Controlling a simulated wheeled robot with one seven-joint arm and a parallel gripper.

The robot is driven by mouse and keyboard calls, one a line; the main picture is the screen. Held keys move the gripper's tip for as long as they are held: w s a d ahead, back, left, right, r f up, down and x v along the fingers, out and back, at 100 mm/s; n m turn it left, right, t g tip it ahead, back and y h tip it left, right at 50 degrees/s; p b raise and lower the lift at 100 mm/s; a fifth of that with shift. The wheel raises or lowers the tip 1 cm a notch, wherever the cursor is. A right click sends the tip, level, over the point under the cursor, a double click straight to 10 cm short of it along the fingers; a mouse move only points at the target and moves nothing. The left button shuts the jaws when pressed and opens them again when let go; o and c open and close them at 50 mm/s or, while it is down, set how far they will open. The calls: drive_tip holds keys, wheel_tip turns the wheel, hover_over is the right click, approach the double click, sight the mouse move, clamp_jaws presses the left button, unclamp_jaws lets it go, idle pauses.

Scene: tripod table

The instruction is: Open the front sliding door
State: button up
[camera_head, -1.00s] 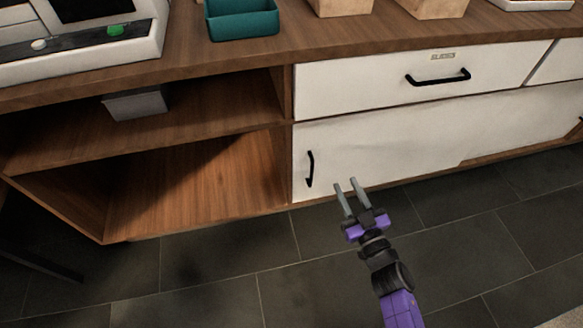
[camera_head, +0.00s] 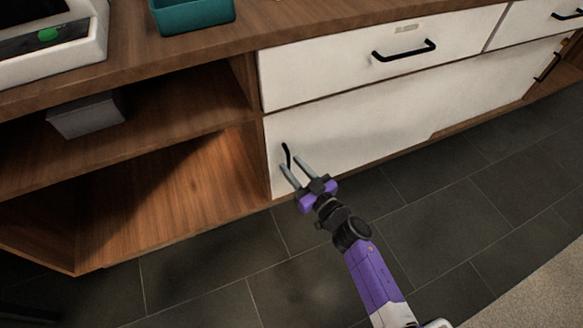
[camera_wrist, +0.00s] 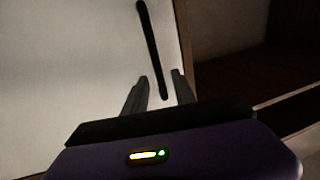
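The front sliding door (camera_head: 350,128) is the white lower panel of the wooden cabinet, below a drawer. Its black vertical handle (camera_head: 287,155) is near the panel's left edge. In the wrist view the handle (camera_wrist: 151,45) runs down to between the fingertips. My gripper (camera_head: 290,171) is open, with its two grey fingers at the lower part of the handle. In the wrist view my gripper (camera_wrist: 160,84) has one finger on each side of the handle's lower end. Whether the fingers touch the handle or door, I cannot tell.
An open wooden shelf (camera_head: 165,190) lies left of the door, with a grey box (camera_head: 87,113) on its upper level. A white drawer (camera_head: 380,58) with a black handle is above. A teal bin (camera_head: 193,14) stands on the countertop. The dark tiled floor (camera_head: 210,285) is clear.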

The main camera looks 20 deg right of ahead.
drive_tip(key=shift+w+a, duration=0.1)
drive_tip(key=shift+w, duration=0.35)
drive_tip(key=shift+c, duration=0.3)
clamp_jaws()
idle(0.9)
